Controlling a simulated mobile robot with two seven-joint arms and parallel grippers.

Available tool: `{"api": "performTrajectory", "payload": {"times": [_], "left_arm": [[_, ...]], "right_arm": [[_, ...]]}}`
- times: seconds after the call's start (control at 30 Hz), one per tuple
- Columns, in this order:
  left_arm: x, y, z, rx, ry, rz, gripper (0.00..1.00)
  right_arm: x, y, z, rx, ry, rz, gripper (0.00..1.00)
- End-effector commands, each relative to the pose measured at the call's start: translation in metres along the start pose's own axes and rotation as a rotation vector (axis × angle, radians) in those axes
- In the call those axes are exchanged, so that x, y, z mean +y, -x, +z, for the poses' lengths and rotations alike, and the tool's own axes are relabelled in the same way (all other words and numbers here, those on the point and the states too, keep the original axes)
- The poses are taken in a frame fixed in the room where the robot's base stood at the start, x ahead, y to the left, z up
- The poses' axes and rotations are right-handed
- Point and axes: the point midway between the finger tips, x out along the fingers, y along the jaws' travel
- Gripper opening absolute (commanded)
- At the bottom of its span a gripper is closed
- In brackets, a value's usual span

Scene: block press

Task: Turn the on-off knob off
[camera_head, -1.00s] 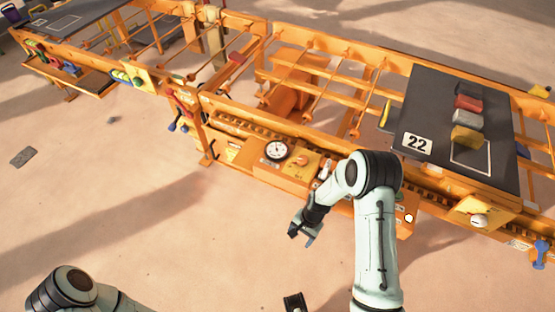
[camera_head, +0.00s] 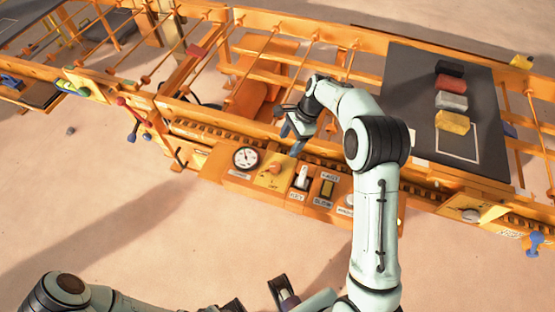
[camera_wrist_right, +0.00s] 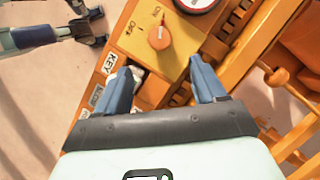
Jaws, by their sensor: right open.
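The on-off knob (camera_head: 274,169) is a small orange knob on a yellow plate on the front panel. In the right wrist view the knob (camera_wrist_right: 159,37) lies just beyond the fingertips, with ON and OFF labels beside it. Its red pointer is toward the ON label. My right gripper (camera_head: 291,138) is open and empty above the panel, a little behind the knob in the head view; its two blue fingers (camera_wrist_right: 160,70) are apart and do not visibly touch the knob. My left gripper (camera_head: 283,289) is partly in view at the bottom edge, its jaws unclear.
A round white gauge (camera_head: 246,158) sits left of the knob. A white switch (camera_head: 303,176) labelled KEY and a yellow switch (camera_head: 328,187) labelled SLOW are to its right. A dark board (camera_head: 405,95) with several blocks lies farther right. Orange rails run behind the panel.

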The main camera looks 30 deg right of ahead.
Motion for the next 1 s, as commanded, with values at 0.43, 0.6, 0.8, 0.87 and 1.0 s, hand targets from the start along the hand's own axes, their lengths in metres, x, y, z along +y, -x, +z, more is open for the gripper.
{"api": "performTrajectory", "payload": {"times": [0.43,0.6,0.8,0.87,1.0], "left_arm": [[-0.003,-0.010,0.000,-0.002,0.001,-0.001,0.43],[-0.003,-0.011,-0.001,0.001,0.000,0.000,0.43],[-0.003,-0.011,-0.001,0.002,0.000,0.001,0.43],[-0.003,-0.011,-0.001,0.002,0.000,0.001,0.43],[-0.003,-0.011,-0.001,0.002,0.000,0.001,0.43]], "right_arm": [[0.001,-0.093,0.000,-0.001,0.001,0.004,0.70],[0.001,-0.113,-0.001,0.000,0.001,0.003,0.70],[0.000,-0.120,0.000,0.001,0.001,0.000,0.70],[0.000,-0.120,0.000,0.001,0.001,0.000,0.70],[0.000,-0.120,0.000,0.000,0.001,0.000,0.70]]}}
